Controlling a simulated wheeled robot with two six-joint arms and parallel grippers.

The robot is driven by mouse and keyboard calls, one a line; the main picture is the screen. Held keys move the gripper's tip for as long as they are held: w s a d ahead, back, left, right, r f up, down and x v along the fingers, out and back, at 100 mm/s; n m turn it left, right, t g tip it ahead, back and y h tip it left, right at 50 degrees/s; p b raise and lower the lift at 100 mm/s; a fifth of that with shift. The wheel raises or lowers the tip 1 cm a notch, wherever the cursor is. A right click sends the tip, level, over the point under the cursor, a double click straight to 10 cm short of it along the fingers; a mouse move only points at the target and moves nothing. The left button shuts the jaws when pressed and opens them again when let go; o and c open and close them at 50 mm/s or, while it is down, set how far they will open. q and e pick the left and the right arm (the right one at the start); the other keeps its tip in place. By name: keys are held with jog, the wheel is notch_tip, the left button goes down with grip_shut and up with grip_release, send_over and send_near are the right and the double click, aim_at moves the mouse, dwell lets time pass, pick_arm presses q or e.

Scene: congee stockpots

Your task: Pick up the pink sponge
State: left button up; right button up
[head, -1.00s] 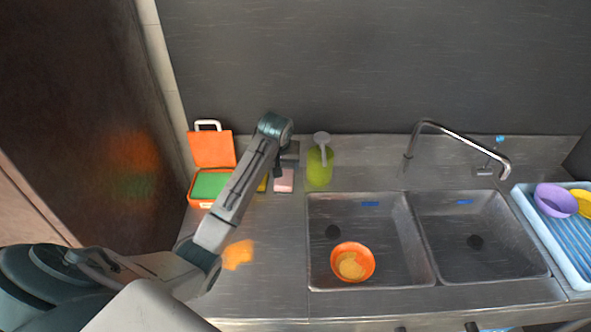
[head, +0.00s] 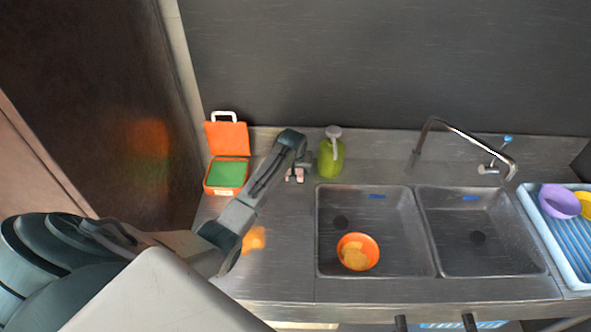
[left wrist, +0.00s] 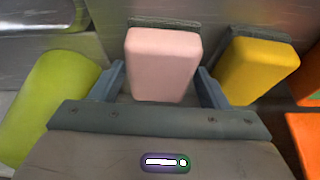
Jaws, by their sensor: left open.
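The pink sponge (left wrist: 162,62) lies on the steel counter, with a dark grey scouring layer along its edge in the left wrist view. In the head view the pink sponge (head: 298,175) is mostly covered by my left gripper (head: 297,172). In the left wrist view my left gripper (left wrist: 160,88) is open, with one finger on each side of the near part of the sponge. Small gaps seem to show at the sides; I cannot tell whether either finger touches it. My right gripper is not in view.
A yellow sponge (left wrist: 259,68) lies close to the right of the pink one in the left wrist view. A green soap bottle (head: 331,158) stands on the other side. An orange box (head: 226,175) is at the left. The sink holds an orange bowl (head: 371,243).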

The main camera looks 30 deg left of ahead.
pick_arm(q)
jog(key=shift+f, duration=0.4)
dwell(0.5)
jog(key=c, duration=0.7)
jog(key=shift+r, duration=0.1)
jog(key=shift+r, duration=0.15)
jog(key=shift+w+r+b, duration=0.1)
jog(key=shift+r+b, duration=0.45)
jog(key=shift+b, duration=0.05)
notch_tip(320, 180, up, 2)
jog(key=shift+d+r+b, duration=0.1)
jog(key=shift+b, duration=0.8)
jog(key=s+d+b, duration=0.1)
jog(key=s+d, duration=0.2)
jog(key=s+d+r+b, duration=0.1)
jog(key=s+d+b, duration=0.1)
jog(key=s+d, duration=0.1)
jog(key=s+d+b, duration=0.1)
jog(key=s+d, duration=0.2)
jog(key=d, duration=0.2)
jog(key=shift+s+d+r+b, duration=0.2)
jog(key=shift+s+r+b, duration=0.05)
jog(key=shift+s+b, duration=0.1)
jog(key=shift+s+d+r, duration=0.15)
jog(key=shift+s+d, duration=0.2)
